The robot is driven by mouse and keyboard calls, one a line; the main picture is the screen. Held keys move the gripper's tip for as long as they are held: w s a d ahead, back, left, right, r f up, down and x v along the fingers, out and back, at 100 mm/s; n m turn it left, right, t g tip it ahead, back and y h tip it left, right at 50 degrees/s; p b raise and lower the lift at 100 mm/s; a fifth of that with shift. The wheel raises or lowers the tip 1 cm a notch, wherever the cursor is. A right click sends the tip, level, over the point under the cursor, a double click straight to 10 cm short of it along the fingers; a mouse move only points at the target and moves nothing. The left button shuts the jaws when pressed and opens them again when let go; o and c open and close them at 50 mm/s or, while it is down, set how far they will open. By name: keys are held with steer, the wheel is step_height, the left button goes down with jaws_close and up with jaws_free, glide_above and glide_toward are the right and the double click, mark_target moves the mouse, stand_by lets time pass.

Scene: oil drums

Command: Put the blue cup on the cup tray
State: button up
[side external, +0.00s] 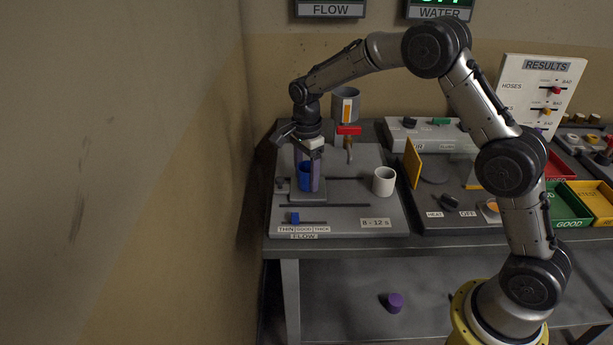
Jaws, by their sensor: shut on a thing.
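The blue cup (305,179) is upright at the left of the grey flow board, above or on a small raised grey block (308,197) that may be the cup tray. I cannot tell whether the cup's bottom touches the block. My gripper (308,174) points down from above and is shut on the cup, with its fingers at the cup's sides. The fingers and the hand hide part of the cup.
A white cup (383,181) stands right of the block on the flow board (345,220). Behind are a grey container (345,105) and a red-handled valve (349,131). A yellow panel (413,163) stands further right. A purple piece (395,302) lies on the lower shelf.

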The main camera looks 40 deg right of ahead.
mark_target(307, 167)
steer(key=shift+f, duration=0.2)
steer(key=shift+f, duration=0.2)
steer(key=o, duration=1.3)
steer(key=shift+r, duration=0.1)
step_height(307, 167, up, 12)
steer(key=shift+f, duration=0.25)
steer(key=shift+r, duration=0.4)
